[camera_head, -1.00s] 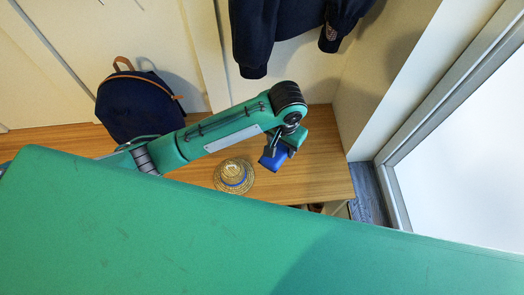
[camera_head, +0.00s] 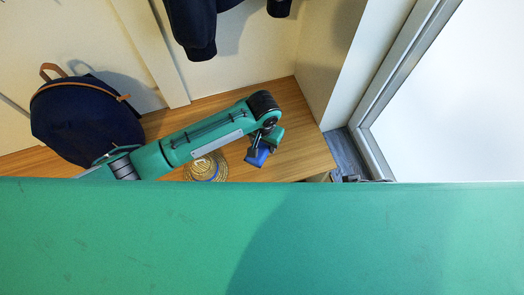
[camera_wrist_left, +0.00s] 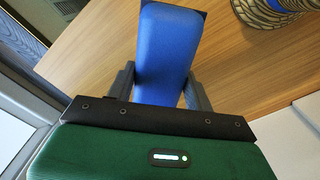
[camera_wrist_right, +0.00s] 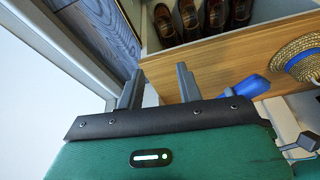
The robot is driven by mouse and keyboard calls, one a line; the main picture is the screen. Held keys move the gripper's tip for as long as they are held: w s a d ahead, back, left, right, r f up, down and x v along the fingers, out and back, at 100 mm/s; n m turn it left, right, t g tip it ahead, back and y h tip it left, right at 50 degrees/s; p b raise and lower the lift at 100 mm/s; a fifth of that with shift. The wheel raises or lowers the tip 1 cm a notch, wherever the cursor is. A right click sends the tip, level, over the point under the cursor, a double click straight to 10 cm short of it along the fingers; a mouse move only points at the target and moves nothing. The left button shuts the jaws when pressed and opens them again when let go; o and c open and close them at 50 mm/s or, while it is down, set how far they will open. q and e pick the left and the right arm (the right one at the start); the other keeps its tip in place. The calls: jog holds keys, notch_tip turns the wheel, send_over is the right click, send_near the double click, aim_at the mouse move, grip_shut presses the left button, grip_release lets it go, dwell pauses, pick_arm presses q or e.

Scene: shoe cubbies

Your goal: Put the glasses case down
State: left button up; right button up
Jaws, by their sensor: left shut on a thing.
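The blue glasses case (camera_wrist_left: 166,52) is between the two dark fingers of my left gripper (camera_wrist_left: 160,85) in the left wrist view. My left gripper (camera_head: 262,148) is shut on it. In the head view the case (camera_head: 257,156) shows over the right part of the wooden bench top (camera_head: 300,150). I cannot tell whether it touches the wood. The right wrist view also shows the blue case (camera_wrist_right: 246,85), partly hidden. My right gripper (camera_wrist_right: 159,88) has its fingers apart with nothing between them, in front of the bench edge.
A straw hat with a blue band (camera_head: 206,168) lies on the bench, left of the case. A navy backpack (camera_head: 85,118) stands at the far left. A dark jacket (camera_head: 195,25) hangs above. Several brown shoes (camera_wrist_right: 190,18) sit in the cubby.

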aim_at(263, 151)
pick_arm(q)
notch_tip(263, 151, down, 2)
jog(key=shift+f, duration=0.25)
notch_tip(263, 151, down, 4)
jog(key=shift+r+b, duration=0.1)
jog(key=shift+b, duration=0.55)
pick_arm(e)
jog(key=shift+w+a+r+t, duration=0.1)
jog(key=shift+a+r+t, duration=0.3)
jog(key=shift+r, duration=0.4)
pick_arm(q)
jog(key=o, duration=1)
